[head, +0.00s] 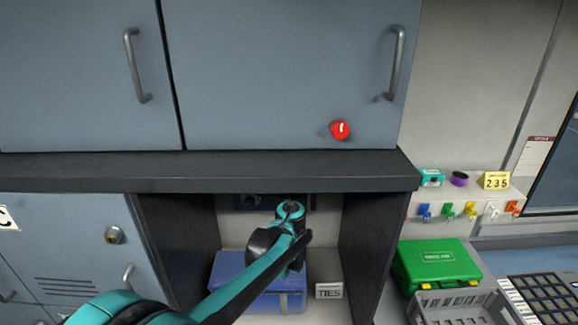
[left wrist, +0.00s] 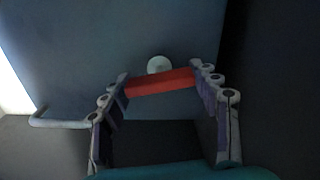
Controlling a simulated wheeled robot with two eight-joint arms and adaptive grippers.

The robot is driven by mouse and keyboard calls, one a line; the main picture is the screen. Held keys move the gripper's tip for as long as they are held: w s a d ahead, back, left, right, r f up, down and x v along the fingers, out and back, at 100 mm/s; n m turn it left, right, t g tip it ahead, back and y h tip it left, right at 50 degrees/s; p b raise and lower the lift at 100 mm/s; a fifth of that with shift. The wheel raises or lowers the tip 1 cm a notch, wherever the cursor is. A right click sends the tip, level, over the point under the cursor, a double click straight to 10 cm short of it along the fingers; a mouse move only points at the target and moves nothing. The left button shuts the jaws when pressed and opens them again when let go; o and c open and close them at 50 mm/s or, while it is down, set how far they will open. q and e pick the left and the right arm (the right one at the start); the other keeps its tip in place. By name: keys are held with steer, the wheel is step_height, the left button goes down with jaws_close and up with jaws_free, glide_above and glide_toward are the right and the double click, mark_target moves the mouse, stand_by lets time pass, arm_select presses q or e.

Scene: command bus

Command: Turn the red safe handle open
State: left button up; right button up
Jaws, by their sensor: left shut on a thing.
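The red handle (left wrist: 160,82) shows in the left wrist view as a short red bar, its right end slightly higher. My left gripper (left wrist: 163,84) is shut on it, with a finger at each end of the bar. A pale round disc (left wrist: 159,64) sits just behind the bar on a dark blue-grey face. In the head view my left arm reaches into the niche under the dark shelf, and its gripper and the red handle cannot be made out there. My right gripper is not in view.
The dark shelf (head: 220,172) overhangs the niche. A blue case (head: 230,272) and a "TIES" box (head: 329,291) stand inside. A red knob (head: 340,129) is on the upper cabinet door. A green case (head: 437,265) and grey crate (head: 460,306) are at right.

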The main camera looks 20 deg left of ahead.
arm_select(q)
steer(key=shift+m, duration=1.1)
steer(key=o, duration=1.2)
steer(key=shift+f, duration=0.1)
steer(key=v, duration=1.2)
